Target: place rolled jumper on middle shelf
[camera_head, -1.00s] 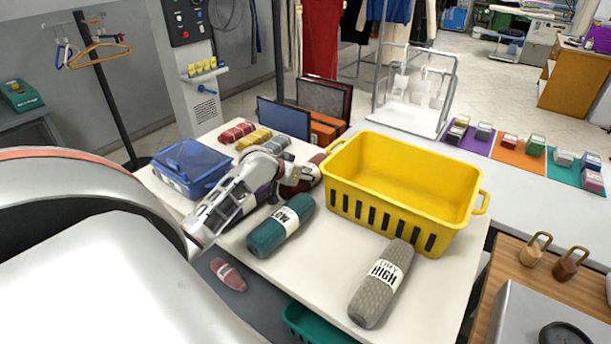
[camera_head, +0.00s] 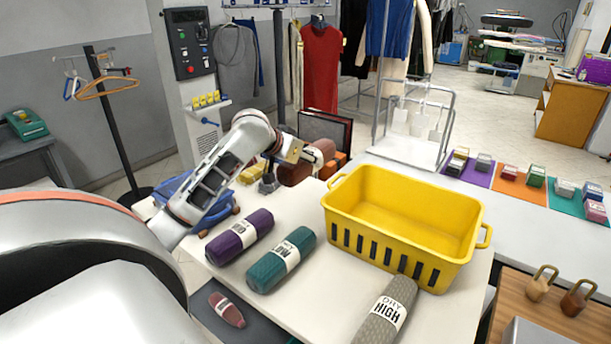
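My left gripper (camera_head: 283,157) seems shut on a brown-red roll with a white band (camera_head: 300,172), held up above the table's far side; the fingers are partly hidden by the wrist. A purple roll (camera_head: 239,235) and a teal roll (camera_head: 281,260) lie side by side on the white table (camera_head: 318,310). A grey roll labelled "DRY HIGH" (camera_head: 387,313) lies at the table's front right. A small dark pink roll (camera_head: 226,309) lies lower down, past the table's left edge. I cannot tell which roll is the jumper. No middle shelf is clearly visible. My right gripper is out of view.
A yellow basket (camera_head: 405,225) stands on the table's right half. A white metal rack (camera_head: 415,125) stands behind the basket. A hanger stand (camera_head: 112,115) is at the back left.

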